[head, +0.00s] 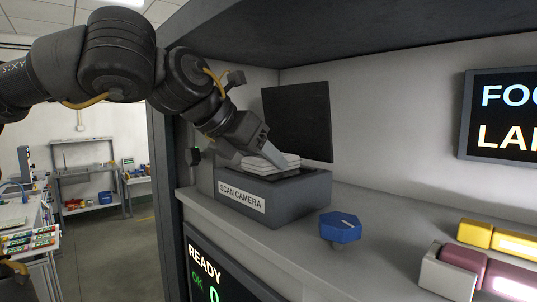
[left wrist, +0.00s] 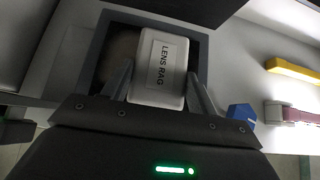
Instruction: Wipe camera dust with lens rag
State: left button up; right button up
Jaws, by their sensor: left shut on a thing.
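The scan camera (head: 268,200) is a dark grey box with a white "SCAN CAMERA" label, on the grey shelf. My left gripper (head: 258,158) reaches down over its top. It is shut on the lens rag (head: 272,161), a white folded pad. In the left wrist view the lens rag (left wrist: 160,65) shows its printed name between the fingers of the left gripper (left wrist: 158,92). The rag is over the dark square opening of the scan camera (left wrist: 104,52), and a brownish patch shows beside it. Whether the rag touches the surface inside is unclear.
A blue knob-like piece (head: 341,228) stands right of the camera box on the shelf (head: 390,215). Yellow (head: 475,232) and maroon (head: 462,258) blocks lie farther right. A dark panel (head: 298,121) stands behind the box. A dark post is at the left.

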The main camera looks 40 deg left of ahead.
pick_arm(q)
jog(key=shift+w+a+p, duration=0.15)
jog(key=shift+a+p, duration=0.25)
jog(key=shift+a, duration=1.25)
jog(key=shift+d, duration=0.1)
jog(key=shift+s+d+f+b, duration=0.15)
jog(key=shift+d+b, duration=0.35)
jog(key=shift+d, duration=0.9)
jog(key=shift+s+d+r+b, duration=0.15)
jog(key=shift+d+b, duration=0.3)
jog(key=shift+d, duration=0.95)
jog(key=shift+f, duration=0.1)
jog(key=shift+a, duration=0.1)
jog(key=shift+a, duration=0.45)
jog(key=shift+w+a+p, duration=0.15)
jog(key=shift+a+p, duration=0.25)
jog(key=shift+a, duration=0.8)
jog(key=shift+w+a+p, duration=0.15)
jog(key=shift+a+p, duration=0.25)
jog(key=shift+a, duration=0.8)
jog(key=shift+d, duration=0.1)
